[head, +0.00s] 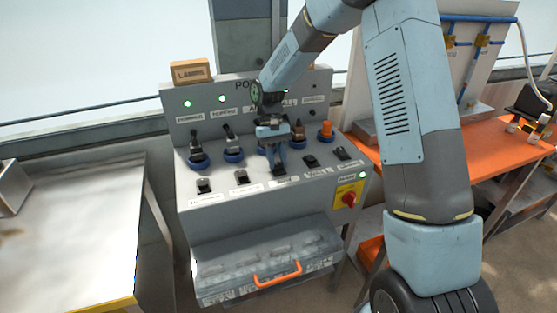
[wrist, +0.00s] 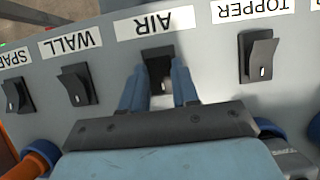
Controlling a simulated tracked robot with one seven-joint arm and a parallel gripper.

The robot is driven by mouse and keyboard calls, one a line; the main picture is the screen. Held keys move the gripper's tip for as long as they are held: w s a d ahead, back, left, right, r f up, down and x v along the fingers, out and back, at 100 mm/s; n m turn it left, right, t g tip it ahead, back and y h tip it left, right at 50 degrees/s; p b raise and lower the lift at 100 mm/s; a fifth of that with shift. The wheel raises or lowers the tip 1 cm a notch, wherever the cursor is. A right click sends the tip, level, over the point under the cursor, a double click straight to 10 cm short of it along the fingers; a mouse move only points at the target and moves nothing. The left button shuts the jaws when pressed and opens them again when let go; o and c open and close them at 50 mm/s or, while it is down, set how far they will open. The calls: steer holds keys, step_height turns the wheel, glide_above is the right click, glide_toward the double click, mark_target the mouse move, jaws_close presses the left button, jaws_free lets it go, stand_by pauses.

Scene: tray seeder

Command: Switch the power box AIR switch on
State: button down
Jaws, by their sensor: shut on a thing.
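The power box (head: 270,230) is a grey console with a sloped panel of black switches. The AIR switch (wrist: 158,56) sits under its white AIR label (wrist: 156,22) in the wrist view. My gripper (wrist: 159,82) reaches down to it with one blue finger on each side, and is shut on the switch. In the head view my gripper (head: 274,160) is over the middle of the panel's front row. The fingers hide part of the switch, and I cannot tell which way it is tipped.
The TOPPER switch (wrist: 257,57) and WALL switch (wrist: 78,85) flank it, with the SPARE switch (wrist: 16,95) beyond. Several blue-collared levers stand behind, near an orange knob (head: 326,130). A red rotary switch (head: 348,199) is at the right. A metal-topped table (head: 80,220) stands left.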

steer(key=c, duration=0.8)
jaws_free()
steer(key=shift+c, duration=0.2)
steer(key=v, duration=1.4)
steer(key=shift+f, duration=0.1)
